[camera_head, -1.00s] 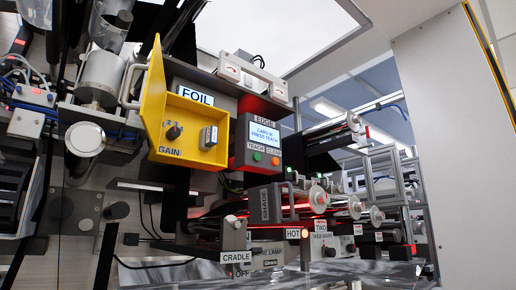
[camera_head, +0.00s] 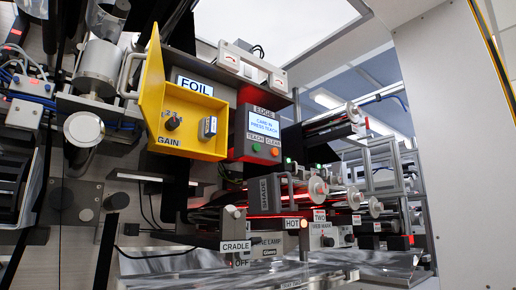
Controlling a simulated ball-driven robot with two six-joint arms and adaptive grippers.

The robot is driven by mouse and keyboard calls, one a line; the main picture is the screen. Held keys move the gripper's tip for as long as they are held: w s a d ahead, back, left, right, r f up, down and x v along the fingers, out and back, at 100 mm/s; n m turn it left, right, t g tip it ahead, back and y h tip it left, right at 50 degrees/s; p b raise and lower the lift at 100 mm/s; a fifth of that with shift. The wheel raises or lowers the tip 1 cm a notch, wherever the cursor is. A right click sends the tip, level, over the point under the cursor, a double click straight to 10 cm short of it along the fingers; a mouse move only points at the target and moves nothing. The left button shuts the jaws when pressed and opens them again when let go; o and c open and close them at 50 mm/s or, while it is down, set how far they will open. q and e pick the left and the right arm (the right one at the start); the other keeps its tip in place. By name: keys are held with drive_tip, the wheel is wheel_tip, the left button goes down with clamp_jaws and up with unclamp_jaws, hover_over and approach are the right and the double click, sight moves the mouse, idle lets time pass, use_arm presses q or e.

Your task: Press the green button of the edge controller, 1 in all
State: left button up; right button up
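The edge controller (camera_head: 239,139) is a dark box labelled EDGE, right of the yellow box near the middle of the view. Its lit screen (camera_head: 264,124) reads CARD IN, PRESS TEACH. The small round green button (camera_head: 256,147) sits below the screen, by the TEACH label. An orange-red button (camera_head: 276,151) is to its right, by the CLEAR label. Nothing covers the green button. I can make out neither of my grippers in this view.
An open yellow box (camera_head: 196,144) marked GAIN, with a knob and a small module, juts out left of the controller. A SHADE box (camera_head: 264,194) and rollers (camera_head: 318,188) lie below. A pale panel (camera_head: 450,130) stands at right.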

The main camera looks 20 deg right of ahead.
clamp_jaws()
idle(1.3)
